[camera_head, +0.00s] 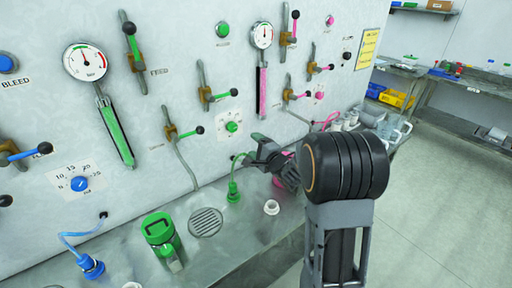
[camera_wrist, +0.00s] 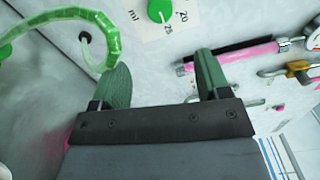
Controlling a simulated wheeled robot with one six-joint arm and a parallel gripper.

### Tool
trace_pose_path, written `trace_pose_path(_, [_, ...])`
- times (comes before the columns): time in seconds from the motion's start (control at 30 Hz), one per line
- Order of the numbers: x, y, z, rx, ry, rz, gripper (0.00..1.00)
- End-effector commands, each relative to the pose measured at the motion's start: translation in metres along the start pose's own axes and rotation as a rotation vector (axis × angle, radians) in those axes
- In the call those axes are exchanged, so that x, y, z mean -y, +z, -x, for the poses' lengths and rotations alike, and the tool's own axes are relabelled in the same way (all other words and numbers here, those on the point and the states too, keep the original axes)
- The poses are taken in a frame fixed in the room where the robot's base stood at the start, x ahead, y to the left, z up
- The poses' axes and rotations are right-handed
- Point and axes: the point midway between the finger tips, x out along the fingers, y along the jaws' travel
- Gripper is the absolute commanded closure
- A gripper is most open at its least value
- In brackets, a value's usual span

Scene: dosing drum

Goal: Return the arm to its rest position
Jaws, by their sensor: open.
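My gripper (camera_wrist: 164,85) shows in the wrist view with two green-padded fingers spread apart and nothing between them. It faces the grey panel (camera_wrist: 125,25), just below a green dial (camera_wrist: 158,10). A curved green hose (camera_wrist: 108,30) passes by the left finger; I cannot tell if they touch. In the head view my arm reaches forward over the steel counter, and its dark links hide most of the gripper near the panel's foot.
The panel carries gauges (camera_head: 86,62), levers (camera_head: 133,45) and dials (camera_head: 231,127). Open floor (camera_head: 440,200) lies to the right.

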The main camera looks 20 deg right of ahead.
Motion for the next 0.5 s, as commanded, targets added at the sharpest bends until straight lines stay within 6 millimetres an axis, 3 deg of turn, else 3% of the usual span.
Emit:
trace_pose_path(0.33, [-0.001, -0.001, 0.0, -0.003, 0.004, 0.044, 0.3])
trace_pose_path(0.43, [-0.011, -0.008, 0.0, -0.042, 0.067, 0.174, 0.3])
trace_pose_path(0.5, [-0.028, -0.022, 0.004, -0.101, 0.171, 0.312, 0.3])
